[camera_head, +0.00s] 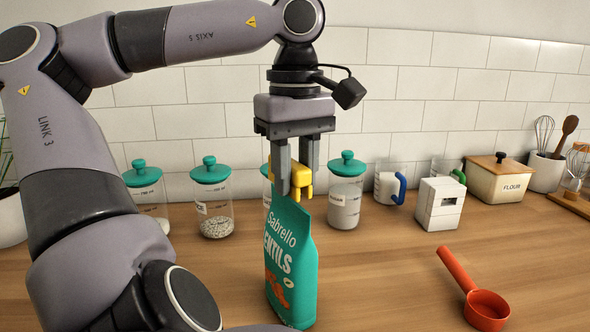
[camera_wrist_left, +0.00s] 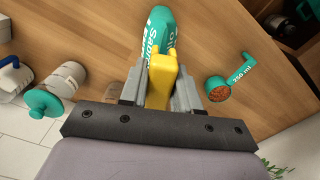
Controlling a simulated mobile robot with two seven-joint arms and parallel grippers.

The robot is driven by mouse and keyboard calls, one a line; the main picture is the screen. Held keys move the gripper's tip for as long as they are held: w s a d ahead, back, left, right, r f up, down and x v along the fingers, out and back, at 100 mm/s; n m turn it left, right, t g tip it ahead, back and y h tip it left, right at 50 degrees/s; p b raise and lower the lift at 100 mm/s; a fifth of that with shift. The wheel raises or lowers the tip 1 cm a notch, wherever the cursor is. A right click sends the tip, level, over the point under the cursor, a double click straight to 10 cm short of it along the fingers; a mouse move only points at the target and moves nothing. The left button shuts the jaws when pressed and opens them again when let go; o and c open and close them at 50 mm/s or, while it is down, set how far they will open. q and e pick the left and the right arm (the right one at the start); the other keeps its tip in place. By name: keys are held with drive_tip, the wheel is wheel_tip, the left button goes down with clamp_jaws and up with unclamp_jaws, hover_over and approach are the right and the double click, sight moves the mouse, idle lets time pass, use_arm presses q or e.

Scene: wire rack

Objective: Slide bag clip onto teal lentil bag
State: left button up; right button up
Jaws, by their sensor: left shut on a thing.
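The teal lentil bag (camera_head: 293,262) stands upright on the wooden counter, its top narrowing toward the clip. It also shows in the left wrist view (camera_wrist_left: 158,30), partly hidden by the clip. My left gripper (camera_head: 294,180) points down above the bag and is shut on the yellow bag clip (camera_head: 301,178). In the left wrist view the clip (camera_wrist_left: 161,82) sits between the fingers, its prongs toward the bag. The clip is at the bag's top edge; I cannot tell whether it touches or goes around it. My right gripper is not in view.
Teal-lidded jars (camera_head: 212,197) stand along the tiled wall behind. A red scoop (camera_head: 487,305) lies front right. A teal measuring cup (camera_wrist_left: 219,88) shows in the wrist view.

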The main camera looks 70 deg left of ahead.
sight(296, 191)
use_arm(q)
drive_tip(key=shift+r, duration=0.1)
clamp_jaws()
drive_tip(key=shift+f, duration=0.3)
idle(1.1)
drive_tip(key=shift+f+b, duration=1.05)
drive_tip(key=shift+f, duration=0.25)
idle(0.7)
idle(0.8)
drive_tip(key=o, duration=0.7)
unclamp_jaws()
drive_tip(key=shift+o, duration=0.2)
